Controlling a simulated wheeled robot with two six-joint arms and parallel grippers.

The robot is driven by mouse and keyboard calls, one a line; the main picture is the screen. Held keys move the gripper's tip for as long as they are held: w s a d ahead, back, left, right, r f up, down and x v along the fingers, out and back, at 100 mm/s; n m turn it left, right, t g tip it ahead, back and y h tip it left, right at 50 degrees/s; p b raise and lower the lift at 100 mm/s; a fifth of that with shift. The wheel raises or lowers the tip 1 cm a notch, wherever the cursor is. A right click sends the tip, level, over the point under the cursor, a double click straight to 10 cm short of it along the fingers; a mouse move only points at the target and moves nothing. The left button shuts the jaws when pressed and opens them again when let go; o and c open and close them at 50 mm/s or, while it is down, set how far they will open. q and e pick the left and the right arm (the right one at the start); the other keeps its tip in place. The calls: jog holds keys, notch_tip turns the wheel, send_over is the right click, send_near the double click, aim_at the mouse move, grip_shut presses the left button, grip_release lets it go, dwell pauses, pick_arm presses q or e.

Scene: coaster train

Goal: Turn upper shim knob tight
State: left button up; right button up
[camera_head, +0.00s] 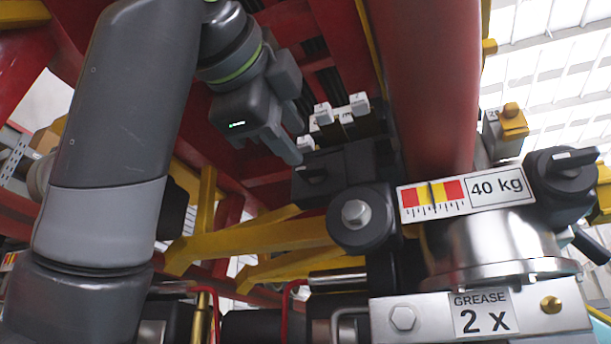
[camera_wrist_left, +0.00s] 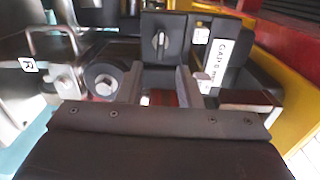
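A black block with a dark ridged knob (camera_head: 315,172) sits left of the red column in the head view. In the left wrist view a knob with a light grip bar (camera_wrist_left: 160,41) faces the camera on a black plate, beside a "GAP 0" label (camera_wrist_left: 219,62); this looks like the shim knob, though I cannot tell whether it is the upper one. My left gripper (camera_head: 295,142) is just above and left of the block. In the wrist view its two fingers (camera_wrist_left: 160,85) stand apart with nothing between them, below the knob and not around it. My right gripper is not in view.
A red column (camera_head: 430,80) rises behind the block. A round black part with a steel bolt (camera_head: 356,213), a "40 kg" gauge (camera_head: 466,194) and another black knob (camera_head: 563,172) stand to the right. Yellow beams (camera_head: 255,240) run below. White tagged parts (camera_head: 358,104) lie behind the gripper.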

pick_arm(q)
jog(key=b+v, duration=0.3)
jog(key=v, duration=0.7)
jog(key=shift+w, duration=0.1)
